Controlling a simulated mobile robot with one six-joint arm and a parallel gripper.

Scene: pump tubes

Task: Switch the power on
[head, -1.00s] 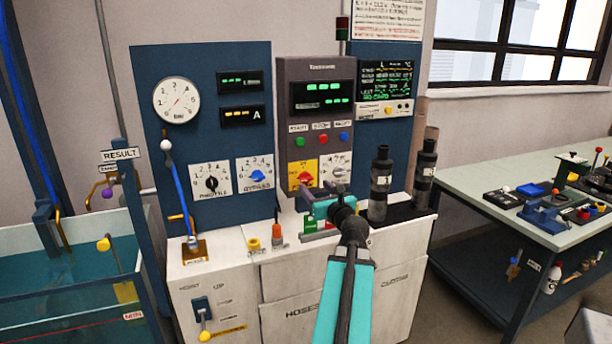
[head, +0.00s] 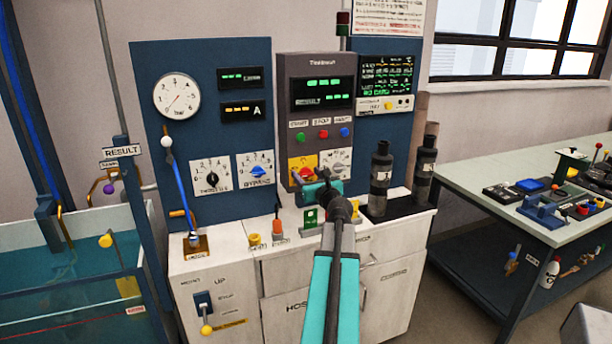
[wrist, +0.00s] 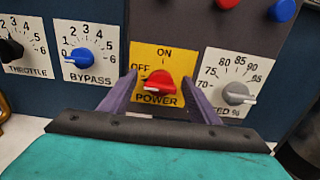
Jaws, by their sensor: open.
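The red power knob (wrist: 158,86) sits on a yellow plate (wrist: 180,58) marked OFF and ON. Its white pointer mark is on the left side, toward OFF. My gripper (wrist: 161,82) is open, with one purple finger to the left of the knob and one to the right. The fingers look apart from the knob, and I cannot tell how far they are from the panel. In the head view, my gripper (head: 314,186) is in front of the yellow plate (head: 297,163) on the grey panel, partly covering it.
The blue bypass knob (wrist: 80,57) is left of the power plate, and a grey speed knob (wrist: 236,93) is close on the right. Red (head: 323,134), green and blue buttons sit above. Black cylinders (head: 381,175) stand to the right on the white cabinet.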

